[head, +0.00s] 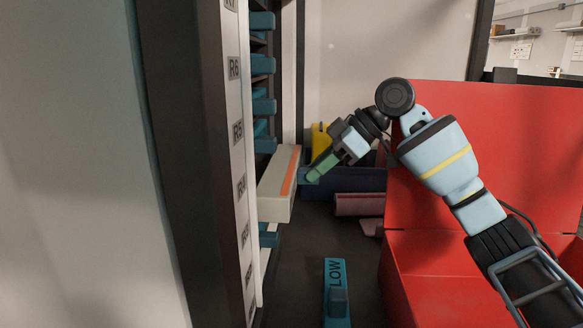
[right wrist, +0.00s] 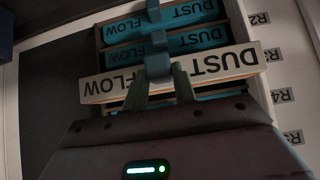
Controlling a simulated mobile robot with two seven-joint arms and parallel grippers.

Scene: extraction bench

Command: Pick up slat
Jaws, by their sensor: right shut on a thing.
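The slat that I take as the task's is a pale block (head: 275,196) with an orange stripe, sticking out of the rack on the left in the head view. In the right wrist view its pale front (right wrist: 218,64) reads DUST FLOW upside down. A teal handle (right wrist: 158,66) stands at its middle. My right gripper (head: 313,172) reaches to its front, and in the right wrist view its green fingers (right wrist: 159,85) are closed around the handle. The block's rear end is hidden in the rack. My left gripper is not in view.
Several teal slats (head: 263,105) sit in the rack above, beside R labels (head: 234,68). A teal piece marked LOW (head: 336,275) lies below. A dark blue bin (head: 350,183) with a yellow thing (head: 320,140) stands behind my gripper. A red box (head: 490,150) fills the right.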

